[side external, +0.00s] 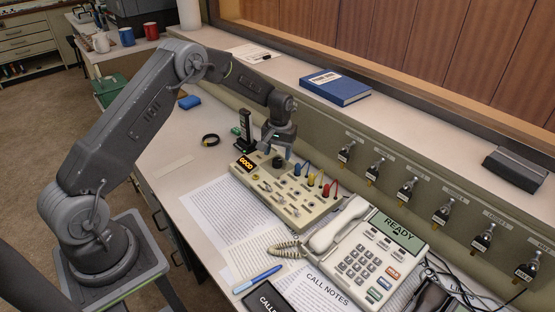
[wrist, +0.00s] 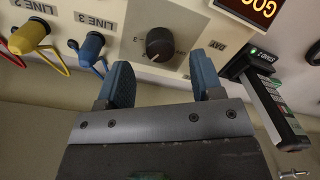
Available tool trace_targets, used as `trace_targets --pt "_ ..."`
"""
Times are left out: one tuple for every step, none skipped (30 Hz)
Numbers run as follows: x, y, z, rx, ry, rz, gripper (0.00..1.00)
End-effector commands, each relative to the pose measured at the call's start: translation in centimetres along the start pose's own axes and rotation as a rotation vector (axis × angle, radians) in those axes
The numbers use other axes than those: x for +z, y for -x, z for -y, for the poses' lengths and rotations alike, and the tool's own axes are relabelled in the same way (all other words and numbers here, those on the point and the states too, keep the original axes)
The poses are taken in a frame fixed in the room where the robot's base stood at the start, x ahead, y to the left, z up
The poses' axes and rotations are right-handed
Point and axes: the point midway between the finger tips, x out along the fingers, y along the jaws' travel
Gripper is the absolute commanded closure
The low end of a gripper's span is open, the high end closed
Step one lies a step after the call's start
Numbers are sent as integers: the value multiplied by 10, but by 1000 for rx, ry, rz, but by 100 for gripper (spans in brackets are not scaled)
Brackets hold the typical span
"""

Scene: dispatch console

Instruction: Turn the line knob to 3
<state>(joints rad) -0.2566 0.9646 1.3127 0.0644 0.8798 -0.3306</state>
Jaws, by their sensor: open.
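The dark round knob (wrist: 160,44) sits on the beige console box (side external: 300,206), near its lit orange display. In the wrist view, which looks upside down, a small pale pointer mark shows at the knob's lower left edge. Small markings stand left of the knob, too small to read surely. My gripper (wrist: 163,78) is open and empty, its two blue fingers apart, with the knob between and just beyond their tips. I cannot tell whether they touch it. In the side view my gripper (side external: 279,147) is over the far left part of the box, and the knob (side external: 278,162) shows just below it.
Yellow and blue plugs (wrist: 91,46) with cords stand beside the knob. A black upright device (side external: 245,132) with a green light is at the box's left end. A telephone (side external: 372,255) stands to the right. Papers (side external: 222,212) lie in front. A blue book (side external: 335,88) rests on the ledge.

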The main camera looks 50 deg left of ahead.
Motion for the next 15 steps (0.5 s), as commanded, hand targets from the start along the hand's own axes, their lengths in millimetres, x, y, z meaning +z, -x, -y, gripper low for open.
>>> trace_targets --pt "0 -9 0 -1 0 2 40" --pt "0 -13 0 -1 0 2 40" --pt "0 -18 0 -1 0 1 40" --pt "0 -22 0 0 0 0 40" --pt "0 -25 0 0 0 0 40" --pt "0 -28 0 0 0 -1 40" --pt "0 -30 0 0 0 -1 40" --pt "0 -32 0 0 0 -1 40" --pt "0 -33 0 0 0 -1 40" --pt "0 -34 0 0 0 -1 40" --pt "0 -35 0 0 0 -2 40" --pt "0 -35 0 0 0 -2 40" --pt "0 -36 0 0 0 -2 40" --pt "0 -36 0 0 0 -2 40" --pt "0 -35 0 0 0 -2 40"
